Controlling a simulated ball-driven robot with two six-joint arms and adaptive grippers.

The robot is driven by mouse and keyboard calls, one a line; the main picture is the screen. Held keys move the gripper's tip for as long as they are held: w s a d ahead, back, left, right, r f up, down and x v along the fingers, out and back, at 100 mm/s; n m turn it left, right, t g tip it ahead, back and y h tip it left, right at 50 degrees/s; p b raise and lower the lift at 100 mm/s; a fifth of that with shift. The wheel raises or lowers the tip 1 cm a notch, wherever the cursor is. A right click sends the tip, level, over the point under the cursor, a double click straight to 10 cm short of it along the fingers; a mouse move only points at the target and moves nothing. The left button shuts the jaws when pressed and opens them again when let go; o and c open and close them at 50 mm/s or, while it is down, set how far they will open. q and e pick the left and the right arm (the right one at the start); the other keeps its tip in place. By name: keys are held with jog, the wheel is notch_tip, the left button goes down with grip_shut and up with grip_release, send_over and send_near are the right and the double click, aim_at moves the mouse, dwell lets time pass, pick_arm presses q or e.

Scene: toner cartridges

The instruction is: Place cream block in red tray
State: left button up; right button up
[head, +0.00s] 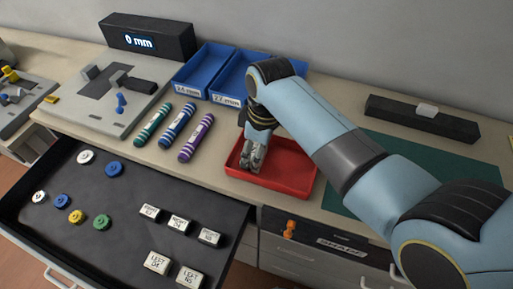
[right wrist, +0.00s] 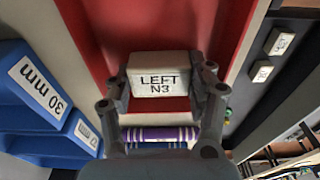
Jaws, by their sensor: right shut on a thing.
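The cream block (right wrist: 158,66), marked LEFT N3, is between the two fingers of my right gripper (right wrist: 161,85), which is shut on it. In the head view my right gripper (head: 252,158) points down over the left part of the red tray (head: 293,180). The block is hidden behind the fingers there. The red tray also fills the background behind the block in the right wrist view (right wrist: 226,25). I cannot tell whether the block touches the tray floor. My left gripper is not in view.
Green, blue and purple cylinders (head: 196,138) lie left of the tray. Blue bins (head: 205,72) stand behind. An open dark drawer (head: 125,190) in front holds coloured round pieces and several other cream blocks (head: 180,225). A green mat (head: 345,200) lies right.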

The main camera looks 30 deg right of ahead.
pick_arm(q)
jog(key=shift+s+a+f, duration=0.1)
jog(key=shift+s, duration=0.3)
pick_arm(e)
jog(key=o, duration=1)
jog(key=shift+f, duration=0.1)
jog(key=shift+o, duration=0.2)
pick_arm(q)
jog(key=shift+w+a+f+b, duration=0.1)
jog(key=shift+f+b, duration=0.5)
jog(key=shift+b, duration=0.05)
pick_arm(e)
notch_tip(320, 180, up, 12)
jog(key=s, duration=0.1)
jog(key=shift+d, duration=0.45)
jog(key=shift+s, duration=0.1)
